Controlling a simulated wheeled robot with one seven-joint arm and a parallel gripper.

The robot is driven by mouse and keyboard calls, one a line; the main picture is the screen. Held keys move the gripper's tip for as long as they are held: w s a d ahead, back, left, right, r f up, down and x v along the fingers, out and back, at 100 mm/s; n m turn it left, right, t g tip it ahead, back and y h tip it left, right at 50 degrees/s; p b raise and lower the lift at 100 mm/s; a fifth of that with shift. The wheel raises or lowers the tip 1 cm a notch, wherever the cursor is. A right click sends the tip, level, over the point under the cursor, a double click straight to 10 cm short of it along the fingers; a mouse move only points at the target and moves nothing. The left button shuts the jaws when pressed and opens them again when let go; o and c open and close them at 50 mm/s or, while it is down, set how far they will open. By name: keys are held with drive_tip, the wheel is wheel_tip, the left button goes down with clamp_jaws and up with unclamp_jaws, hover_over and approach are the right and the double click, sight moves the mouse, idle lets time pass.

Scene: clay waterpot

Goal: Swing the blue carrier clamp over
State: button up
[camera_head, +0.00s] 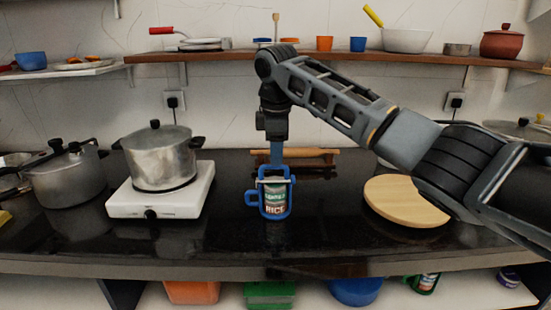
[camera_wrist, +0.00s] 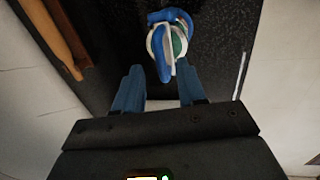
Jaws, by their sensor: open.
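The blue carrier clamp (camera_head: 265,208) stands on the dark counter at the middle of the head view, around a can (camera_head: 276,197) with a green and white label reading RICE. Its handle loop sticks out to the left. In the wrist view the clamp (camera_wrist: 168,18) and can show beyond the fingertips. My gripper (camera_head: 275,166) points down just above the clamp in the head view. The head view does not settle whether the fingertips touch the clamp's top.
A steel pot (camera_head: 160,160) sits on a white hot plate (camera_head: 178,201) to the left, with another lidded pot (camera_head: 66,178) further left. A round wooden board (camera_head: 397,205) lies right, under my arm. A rolling pin (camera_head: 300,155) lies behind. The counter in front is clear.

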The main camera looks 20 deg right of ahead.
drive_tip(key=shift+w+f, duration=0.2)
drive_tip(key=shift+f, duration=1.25)
drive_tip(key=shift+c, duration=0.3)
clamp_jaws()
